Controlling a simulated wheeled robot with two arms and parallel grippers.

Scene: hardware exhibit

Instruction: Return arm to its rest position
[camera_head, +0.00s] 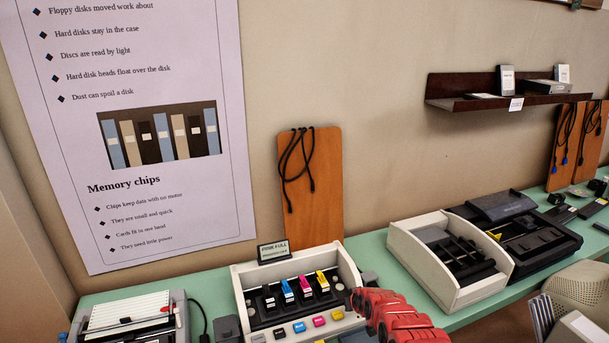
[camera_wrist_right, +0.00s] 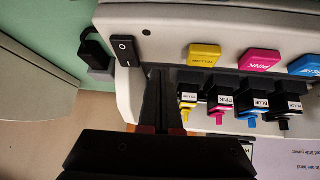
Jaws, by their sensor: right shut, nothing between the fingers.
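My right arm, red, comes in from the lower right in the head view, with its hand beside the right side of the white ink cartridge unit (camera_head: 249,285). In the right wrist view my right gripper (camera_wrist_right: 158,72) has its dark fingers together and empty. They are close to the unit's pale front edge (camera_wrist_right: 180,22), between a black rocker switch (camera_wrist_right: 124,50) and the yellow button (camera_wrist_right: 204,55). I cannot tell whether they touch it. My left gripper is out of view.
Black, blue, pink and yellow cartridges (camera_head: 287,289) stand in the unit behind matching buttons. A small sign (camera_head: 273,252) stands at its back. A white-sided tray (camera_head: 407,259) is to the right, a printer (camera_head: 135,315) to the left. Green counter (camera_head: 372,262) shows between.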

